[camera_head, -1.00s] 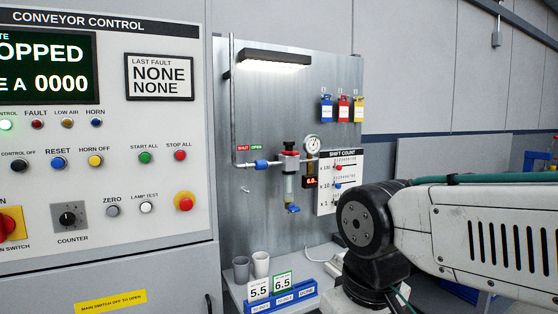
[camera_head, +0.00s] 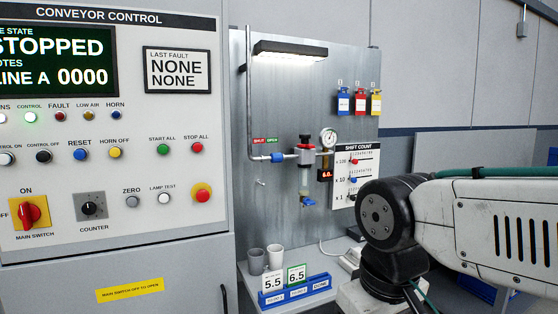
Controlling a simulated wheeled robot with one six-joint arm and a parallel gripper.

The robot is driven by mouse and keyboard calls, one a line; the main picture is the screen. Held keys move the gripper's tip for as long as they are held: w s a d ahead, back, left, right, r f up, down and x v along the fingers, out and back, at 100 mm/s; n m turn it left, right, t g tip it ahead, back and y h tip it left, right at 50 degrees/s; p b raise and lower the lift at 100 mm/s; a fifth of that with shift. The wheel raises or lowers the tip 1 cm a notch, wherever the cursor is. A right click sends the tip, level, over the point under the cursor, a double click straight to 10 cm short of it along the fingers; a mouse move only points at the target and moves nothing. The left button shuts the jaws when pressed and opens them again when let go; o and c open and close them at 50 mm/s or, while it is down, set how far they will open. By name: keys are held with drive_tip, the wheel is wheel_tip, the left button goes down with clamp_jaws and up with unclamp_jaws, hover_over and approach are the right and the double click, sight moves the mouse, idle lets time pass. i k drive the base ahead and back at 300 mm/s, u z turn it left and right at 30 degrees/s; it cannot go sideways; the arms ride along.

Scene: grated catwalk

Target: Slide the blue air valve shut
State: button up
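The blue air valve (camera_head: 277,157) is a small blue sleeve on the thin horizontal pipe, on the grey metal backboard. It sits below and slightly right of the green OPEN label (camera_head: 272,140). The red SHUT label (camera_head: 258,140) is to the left of that, nearer the vertical pipe. Nothing touches the valve. My arm's black joint and white link show at the right, apart from the valve. My gripper is not in view.
The conveyor control cabinet (camera_head: 110,262) stands close at left. A regulator (camera_head: 305,154) and gauge (camera_head: 329,138) are right of the valve. Cups (camera_head: 276,258) and a blue card holder (camera_head: 298,292) stand on the shelf below. The space before the valve looks clear.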

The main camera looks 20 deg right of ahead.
sight(278, 157)
drive_tip(key=u, duration=0.5)
drive_tip(key=i, duration=1.05)
drive_tip(key=z, duration=0.55)
